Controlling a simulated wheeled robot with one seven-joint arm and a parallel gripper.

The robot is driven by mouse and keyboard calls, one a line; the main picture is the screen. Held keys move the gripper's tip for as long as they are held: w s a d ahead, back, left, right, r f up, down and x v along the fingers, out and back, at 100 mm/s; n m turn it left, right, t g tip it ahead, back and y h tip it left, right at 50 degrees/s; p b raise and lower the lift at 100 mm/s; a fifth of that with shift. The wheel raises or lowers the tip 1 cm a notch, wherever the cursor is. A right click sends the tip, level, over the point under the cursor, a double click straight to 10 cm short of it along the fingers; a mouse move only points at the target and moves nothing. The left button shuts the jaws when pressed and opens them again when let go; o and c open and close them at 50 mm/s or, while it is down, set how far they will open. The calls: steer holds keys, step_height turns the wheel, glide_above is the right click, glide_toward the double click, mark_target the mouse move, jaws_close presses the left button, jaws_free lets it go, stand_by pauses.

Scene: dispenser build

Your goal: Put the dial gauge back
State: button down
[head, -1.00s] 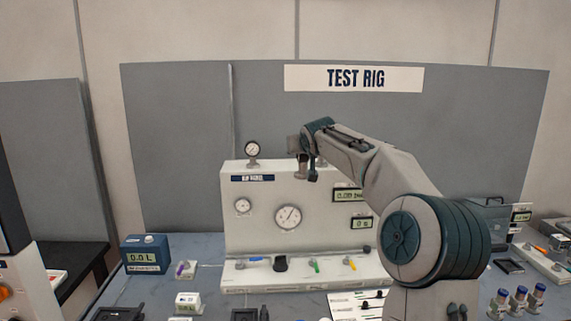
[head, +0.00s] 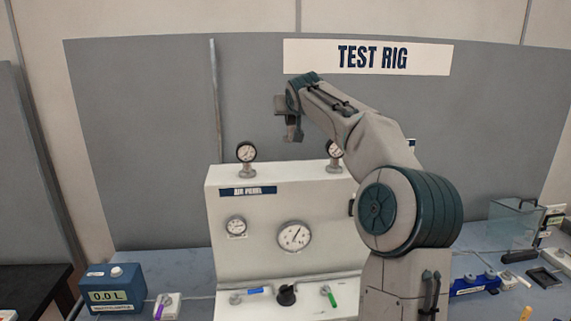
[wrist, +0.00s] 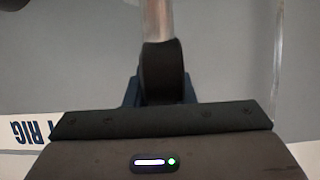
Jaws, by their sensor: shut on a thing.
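My gripper (head: 288,108) is raised above the air panel (head: 265,207), in front of the grey back board. It is shut on a dark, rounded thing (wrist: 162,72) with a metal stem, which looks like the dial gauge seen edge-on. The stem runs up out of the top of the wrist view. In the head view my wrist hides most of the held thing. A round gauge (head: 246,152) stands upright on the panel's top at the left. A second gauge (head: 334,150) stands on the top further right, partly behind my arm. I cannot see the held gauge's face.
A blue meter (head: 112,290) reading 0.0 L stands at the left. Coloured valves line the panel's lower ledge (head: 290,299). A clear box (head: 513,225) and a blue holder (head: 474,284) are at the right. My arm hides the panel's right part.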

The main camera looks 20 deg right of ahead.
mark_target(294, 125)
steer(key=f, duration=0.4)
steer(key=shift+s+f, duration=0.2)
steer(key=shift+f, duration=2.55)
steer(key=shift+f, duration=0.1)
steer(key=shift+f+b, duration=0.15)
steer(key=shift+b, duration=0.2)
steer(key=c, duration=1.2)
jaws_free()
steer(key=shift+w, duration=0.1)
steer(key=shift+c, duration=0.2)
